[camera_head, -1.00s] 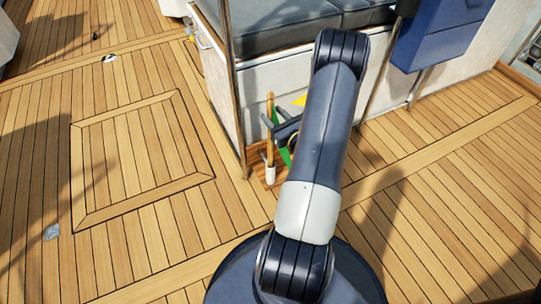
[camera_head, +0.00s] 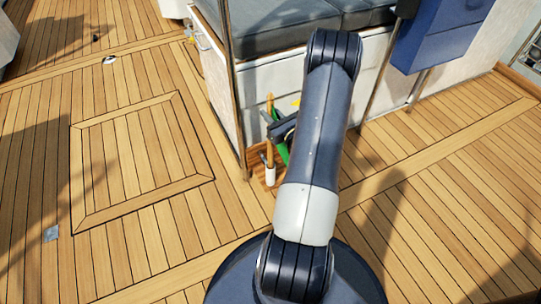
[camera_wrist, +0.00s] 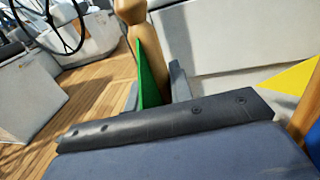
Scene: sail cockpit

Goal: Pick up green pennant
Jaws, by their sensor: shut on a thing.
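The green pennant (camera_wrist: 150,74) stands narrow and upright between the two fingers of my gripper (camera_wrist: 155,88) in the wrist view. My gripper is shut on it. In the head view the green pennant (camera_head: 283,151) shows as a small green strip just below my gripper (camera_head: 276,131), beside a wooden stick. My arm hides part of it. Its lower part is hidden by my gripper in the wrist view.
A turned wooden piece (camera_wrist: 132,28) stands right behind the pennant. A yellow pennant (camera_wrist: 288,77) is to the right. The wooden stick (camera_head: 269,112) is close to the white locker (camera_head: 262,80) and a steel post. Open teak deck (camera_head: 130,150) lies to the left.

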